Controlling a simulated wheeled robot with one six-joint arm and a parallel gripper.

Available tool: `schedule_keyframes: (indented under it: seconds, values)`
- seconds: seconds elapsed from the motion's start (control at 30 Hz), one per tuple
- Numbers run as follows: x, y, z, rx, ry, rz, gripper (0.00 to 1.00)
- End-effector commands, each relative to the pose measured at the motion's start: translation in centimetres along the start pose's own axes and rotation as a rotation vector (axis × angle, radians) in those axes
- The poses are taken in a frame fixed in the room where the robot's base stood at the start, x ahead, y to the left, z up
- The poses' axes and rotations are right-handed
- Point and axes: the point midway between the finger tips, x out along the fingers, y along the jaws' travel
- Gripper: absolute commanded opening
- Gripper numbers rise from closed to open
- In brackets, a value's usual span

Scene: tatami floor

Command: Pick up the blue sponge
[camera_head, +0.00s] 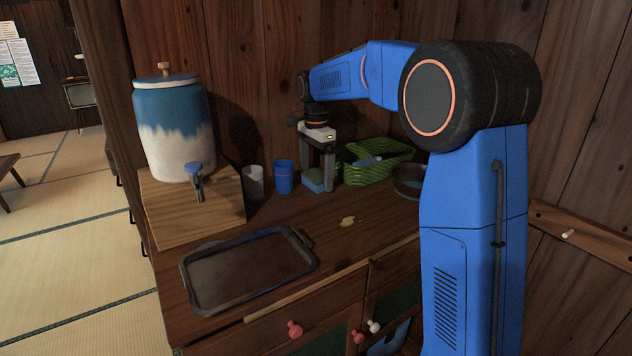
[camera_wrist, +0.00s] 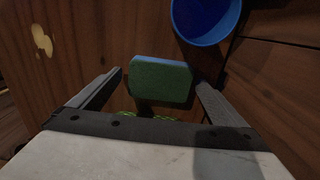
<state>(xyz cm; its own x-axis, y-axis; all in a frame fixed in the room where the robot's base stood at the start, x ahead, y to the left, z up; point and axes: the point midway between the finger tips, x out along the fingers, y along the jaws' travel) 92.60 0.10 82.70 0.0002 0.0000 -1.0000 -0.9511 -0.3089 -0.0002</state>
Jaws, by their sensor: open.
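The blue sponge (camera_head: 311,184) lies on the wooden cabinet top, right of a blue cup (camera_head: 283,177). In the wrist view the sponge (camera_wrist: 161,80) shows a green broad face with a blue edge. My gripper (camera_head: 318,178) points down at the sponge and is open. In the wrist view its two fingers (camera_wrist: 159,81) stand to the left and right of the sponge, with the sponge between them. Small gaps seem to show at both sides. The head view partly hides the sponge behind a finger.
A green basket (camera_head: 368,173) stands close right of my gripper, with a dark bowl (camera_head: 408,184) beyond it. A grey cup (camera_head: 253,183) stands left of the blue cup. A dark tray (camera_head: 248,271) lies in front. A large dispenser (camera_head: 174,128) stands on a wooden box.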

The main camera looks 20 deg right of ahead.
Motion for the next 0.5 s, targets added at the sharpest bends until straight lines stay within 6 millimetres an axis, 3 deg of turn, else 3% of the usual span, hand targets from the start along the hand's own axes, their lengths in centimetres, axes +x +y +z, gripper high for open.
schedule_keyframes:
  seconds: [0.03,0.2,0.5]
  values:
    - [0.0,0.0,0.0,0.0,0.0,0.0,0.91]
    - [0.0,0.0,0.0,0.0,0.0,0.0,0.53]
    - [-0.02,0.0,0.0,0.0,0.0,0.0,0.49]
